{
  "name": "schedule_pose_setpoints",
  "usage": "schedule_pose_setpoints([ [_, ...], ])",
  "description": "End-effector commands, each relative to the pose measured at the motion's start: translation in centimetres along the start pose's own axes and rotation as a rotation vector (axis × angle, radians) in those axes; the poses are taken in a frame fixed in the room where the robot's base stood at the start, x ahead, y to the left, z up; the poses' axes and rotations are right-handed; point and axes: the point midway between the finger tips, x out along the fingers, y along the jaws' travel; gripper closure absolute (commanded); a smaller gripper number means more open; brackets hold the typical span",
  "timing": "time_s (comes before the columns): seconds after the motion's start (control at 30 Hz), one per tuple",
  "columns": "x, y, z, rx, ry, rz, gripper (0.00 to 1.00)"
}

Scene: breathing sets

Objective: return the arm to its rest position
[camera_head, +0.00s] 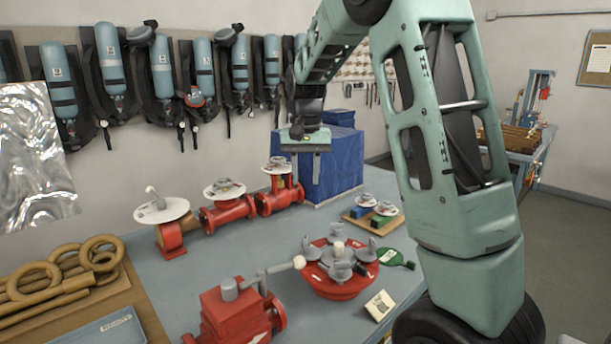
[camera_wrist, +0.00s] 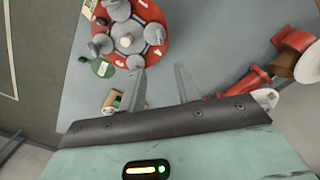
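My arm (camera_head: 447,140) is mint green and raised. It fills the right-centre of the head view and bends over toward the back of the table. My gripper (camera_head: 308,152) hangs above the table, in front of the blue box, fingers pointing down. In the wrist view its two grey fingers (camera_wrist: 161,84) stand apart with nothing between them, so it is open and empty. The finger tips are hard to make out in the head view. I cannot tell from the head view how far the gripper is from the blue box (camera_head: 338,165).
The blue-grey table (camera_head: 245,270) holds red pipe fittings (camera_head: 228,213), a round red fixture with grey knobs (camera_head: 338,288), a red valve block (camera_head: 235,318) and a small wooden tray (camera_head: 350,221). A brown board (camera_head: 140,300) lies front left. Breathing sets (camera_head: 160,65) hang behind.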

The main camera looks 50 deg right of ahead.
Motion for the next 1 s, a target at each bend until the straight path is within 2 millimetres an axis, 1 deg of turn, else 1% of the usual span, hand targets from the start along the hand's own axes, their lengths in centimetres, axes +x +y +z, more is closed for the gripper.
schedule_pose_setpoints([
  [0.57,-0.1,0.0,0.0,0.000,0.000,0.000,0.67],
  [0.67,0.1,-0.7,0.6,-0.023,-0.002,-0.005,0.67],
  [0.77,1.0,-3.2,2.9,-0.108,-0.007,-0.021,0.67],
  [0.83,2.0,-5.8,5.8,-0.208,-0.015,-0.036,0.67],
  [0.87,2.5,-7.0,7.4,-0.259,-0.019,-0.044,0.67],
  [0.9,3.1,-8.6,9.8,-0.333,-0.023,-0.054,0.67],
  [0.97,4.2,-10.7,13.6,-0.451,-0.029,-0.066,0.67],
  [1.0,4.9,-11.8,16.2,-0.530,-0.032,-0.073,0.67],
])
